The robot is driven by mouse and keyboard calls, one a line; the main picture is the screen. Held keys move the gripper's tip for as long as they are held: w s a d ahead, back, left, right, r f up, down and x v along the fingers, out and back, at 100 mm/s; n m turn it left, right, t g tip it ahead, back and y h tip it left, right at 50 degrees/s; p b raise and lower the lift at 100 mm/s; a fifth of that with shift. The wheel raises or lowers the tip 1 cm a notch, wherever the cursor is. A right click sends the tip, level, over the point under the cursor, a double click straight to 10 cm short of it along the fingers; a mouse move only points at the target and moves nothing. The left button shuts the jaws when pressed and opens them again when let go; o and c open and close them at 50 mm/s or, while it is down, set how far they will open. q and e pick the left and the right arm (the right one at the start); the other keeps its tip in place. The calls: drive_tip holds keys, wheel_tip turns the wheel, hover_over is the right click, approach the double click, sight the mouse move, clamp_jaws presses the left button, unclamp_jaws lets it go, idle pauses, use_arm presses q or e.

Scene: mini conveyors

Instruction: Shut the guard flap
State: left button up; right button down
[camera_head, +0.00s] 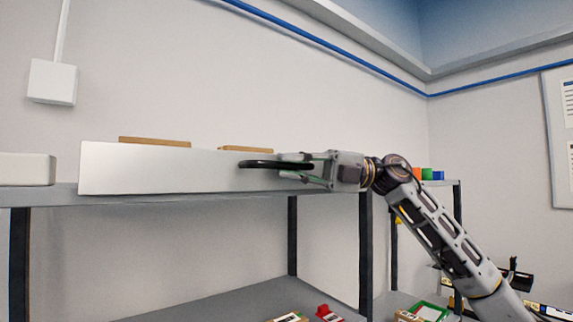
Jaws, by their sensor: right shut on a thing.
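The guard flap appears to be the long white panel (150,169) standing upright along the front of the upper shelf. A black bar handle (258,163) sticks out from its right part. My right gripper (302,167) comes in from the right and is shut on the handle at its right end. The gripper hides that end of the handle and part of the panel behind it. My left gripper is out of view.
The grey upper shelf (130,200) bears a white block (27,169) left of the panel. Two tan pieces (155,142) show above the panel's top edge. A lower shelf (215,308) holds a red item (328,313). Coloured blocks (427,174) stand at the right.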

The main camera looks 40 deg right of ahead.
drive_tip(key=shift+r, duration=0.1)
idle(0.5)
drive_tip(key=c, duration=1.5)
unclamp_jaws()
drive_tip(key=shift+w, duration=0.15)
drive_tip(key=shift+o, duration=0.2)
drive_tip(key=shift+d, duration=0.2)
drive_tip(key=r+v, duration=0.1)
drive_tip(key=v, duration=1)
drive_tip(key=shift+s+d+f, duration=0.25)
drive_tip(key=shift+d+f, duration=0.1)
drive_tip(key=shift+f, duration=0.1)
